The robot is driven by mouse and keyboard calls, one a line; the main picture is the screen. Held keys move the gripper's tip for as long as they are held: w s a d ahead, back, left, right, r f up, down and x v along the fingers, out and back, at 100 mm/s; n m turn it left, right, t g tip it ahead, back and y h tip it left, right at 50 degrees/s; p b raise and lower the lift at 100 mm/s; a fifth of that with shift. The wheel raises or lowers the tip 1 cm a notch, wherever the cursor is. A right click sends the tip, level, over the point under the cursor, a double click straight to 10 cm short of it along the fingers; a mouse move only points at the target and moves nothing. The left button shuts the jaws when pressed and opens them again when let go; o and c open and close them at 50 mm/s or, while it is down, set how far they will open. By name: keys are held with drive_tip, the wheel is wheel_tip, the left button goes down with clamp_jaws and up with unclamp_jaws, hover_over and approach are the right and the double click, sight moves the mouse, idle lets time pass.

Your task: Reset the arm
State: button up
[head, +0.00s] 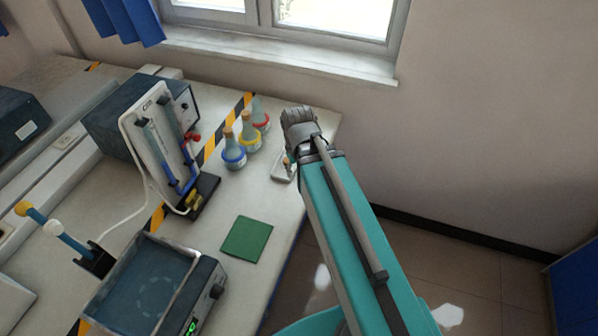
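My arm (345,235) is turquoise and grey and reaches up from the lower right of the head view. Its far end, a dark grey part (299,128), is over the right edge of the lab bench (228,205). My gripper's fingers cannot be made out; they are hidden behind the end of the arm or point away. I cannot tell whether it holds anything.
Several flasks with coloured rings (234,153) stand left of the arm's end. A small pale object (283,172) is partly hidden beside it. A green mat (247,239), a shaker-like device (150,285) and a tube stand (160,145) are on the bench. Floor right of the bench is clear.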

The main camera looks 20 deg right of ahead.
drive_tip(key=shift+s+m, duration=0.5)
drive_tip(key=shift+m, duration=0.1)
